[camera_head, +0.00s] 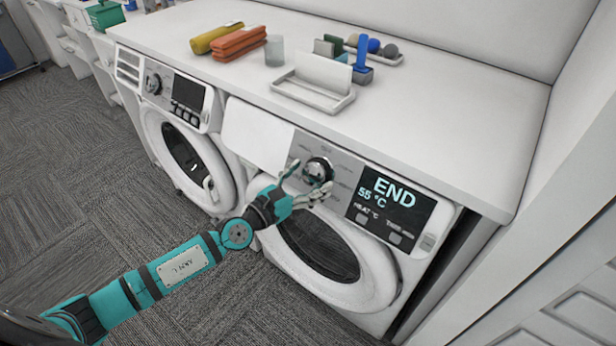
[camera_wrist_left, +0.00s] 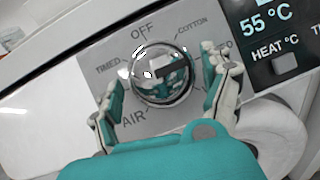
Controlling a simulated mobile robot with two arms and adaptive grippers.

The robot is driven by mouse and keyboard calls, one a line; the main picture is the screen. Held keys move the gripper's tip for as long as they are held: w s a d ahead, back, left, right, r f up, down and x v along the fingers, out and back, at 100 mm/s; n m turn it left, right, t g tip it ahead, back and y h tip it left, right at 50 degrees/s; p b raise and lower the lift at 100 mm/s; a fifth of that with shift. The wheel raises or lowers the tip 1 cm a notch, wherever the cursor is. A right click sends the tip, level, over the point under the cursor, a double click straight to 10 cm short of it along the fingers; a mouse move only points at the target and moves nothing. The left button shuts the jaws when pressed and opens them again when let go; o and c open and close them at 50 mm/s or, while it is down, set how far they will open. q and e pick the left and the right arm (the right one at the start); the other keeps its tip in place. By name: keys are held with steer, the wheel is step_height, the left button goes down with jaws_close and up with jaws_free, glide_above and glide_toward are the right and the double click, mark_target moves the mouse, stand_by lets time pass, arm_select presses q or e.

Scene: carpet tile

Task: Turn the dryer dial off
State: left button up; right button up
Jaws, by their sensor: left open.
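The dryer (camera_head: 385,285) is the right-hand white machine under the counter. Its display (camera_head: 385,203) reads END and 55 °C. The shiny chrome dial (camera_head: 317,170) sits on a grey panel left of the display. In the left wrist view the dial (camera_wrist_left: 163,74) is ringed by OFF at the top, COTTON upper right, TIMED left and AIR lower left; a dark mark on it slants right and slightly up, not at OFF. My left gripper (camera_head: 312,175) is open, its fingers on either side of the dial, contact unclear. The right finger partly hides the labels there. My right gripper is not in view.
A second washer-like machine (camera_head: 185,150) stands to the left. A wall closes the right side; carpet lies open at left.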

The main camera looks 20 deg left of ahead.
arm_select(q)
steer(key=c, duration=0.9)
steer(key=shift+c, duration=1.4)
